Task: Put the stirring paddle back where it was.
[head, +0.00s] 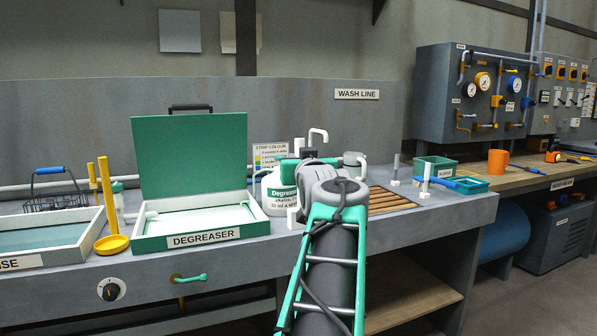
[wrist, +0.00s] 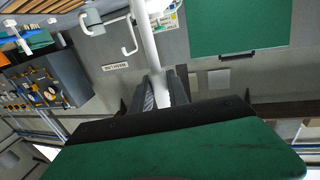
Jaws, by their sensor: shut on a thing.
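My gripper (wrist: 163,98) is shut on a white rod (wrist: 147,45), which I take to be the stirring paddle. In the wrist view the rod runs from between the fingers to the top edge, so its far end is out of sight. In the head view my gripper (head: 300,157) is over the bench by the white Degreaser jug (head: 277,195), and my arm hides most of what it holds. The green DEGREASER tank (head: 150,243) stands left of it with its lid (head: 190,150) raised.
A hooked white pipe (head: 318,135) rises behind my gripper. Two white posts (head: 396,170) (head: 426,178) stand on the bench to the right, near a slatted wooden rack (head: 390,203). A yellow dipper (head: 112,244) and a rinse tray (head: 60,250) are at left. Green bins (head: 434,167) stand at right.

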